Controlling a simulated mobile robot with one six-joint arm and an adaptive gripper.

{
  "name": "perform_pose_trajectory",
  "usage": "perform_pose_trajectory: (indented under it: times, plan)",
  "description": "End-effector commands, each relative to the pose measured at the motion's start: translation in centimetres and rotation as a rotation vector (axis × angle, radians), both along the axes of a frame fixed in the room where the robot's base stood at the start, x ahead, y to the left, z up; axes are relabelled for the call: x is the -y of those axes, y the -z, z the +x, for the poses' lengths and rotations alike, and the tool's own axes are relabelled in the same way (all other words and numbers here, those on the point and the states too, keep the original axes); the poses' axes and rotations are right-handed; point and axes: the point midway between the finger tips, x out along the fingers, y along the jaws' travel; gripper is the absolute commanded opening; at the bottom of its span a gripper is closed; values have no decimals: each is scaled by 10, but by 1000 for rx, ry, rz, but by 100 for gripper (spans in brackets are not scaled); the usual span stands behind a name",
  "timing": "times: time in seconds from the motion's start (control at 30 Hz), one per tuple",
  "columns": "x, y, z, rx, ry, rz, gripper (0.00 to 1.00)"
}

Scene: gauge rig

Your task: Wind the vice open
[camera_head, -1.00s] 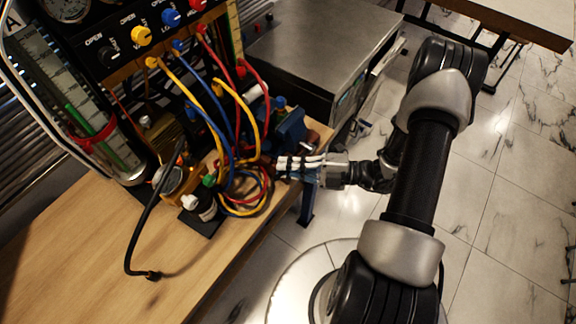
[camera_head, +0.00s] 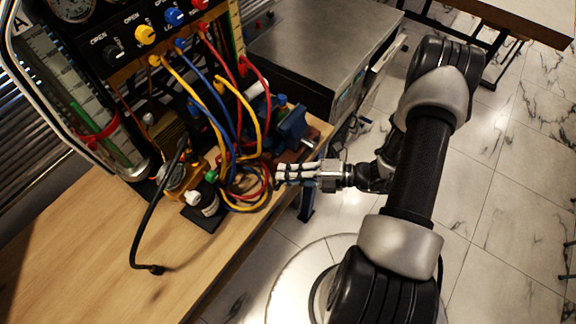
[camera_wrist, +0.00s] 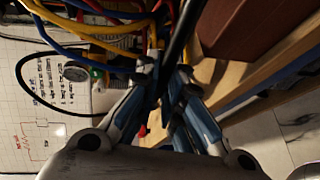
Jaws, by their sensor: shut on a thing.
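The blue vice (camera_head: 289,124) stands at the right edge of the bench, behind the hoses in the head view. A short metal part (camera_head: 308,141) shows at its front right. My gripper (camera_head: 280,174) is just in front of the vice, fingers pointing left. In the wrist view my gripper (camera_wrist: 166,75) has its fingers close together around a thin dark bar (camera_wrist: 184,40), which I take for the vice handle. The fingers hide most of the grip, and the handle cannot be made out in the head view.
Yellow, blue and red hoses (camera_head: 240,110) loop close beside the fingers. A valve panel (camera_head: 130,40) rises behind, and a steel-topped cabinet (camera_head: 325,45) stands back right. The front bench top (camera_head: 90,260) is mostly clear.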

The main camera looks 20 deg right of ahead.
Motion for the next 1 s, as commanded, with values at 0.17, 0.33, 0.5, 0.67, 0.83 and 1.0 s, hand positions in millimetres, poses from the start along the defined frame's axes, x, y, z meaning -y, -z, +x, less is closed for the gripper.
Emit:
perform_pose_trajectory:
  times: [0.17,0.33,0.5,0.67,0.83,1.0]
  plan:
    - [0,4,1,26,0,-31,0]
    - [0,4,1,25,0,-30,0]
    - [0,4,1,24,1,-29,17]
    - [0,4,1,23,0,-29,27]
    - [0,4,1,22,0,-28,29]
    - [0,4,0,22,0,-28,29]
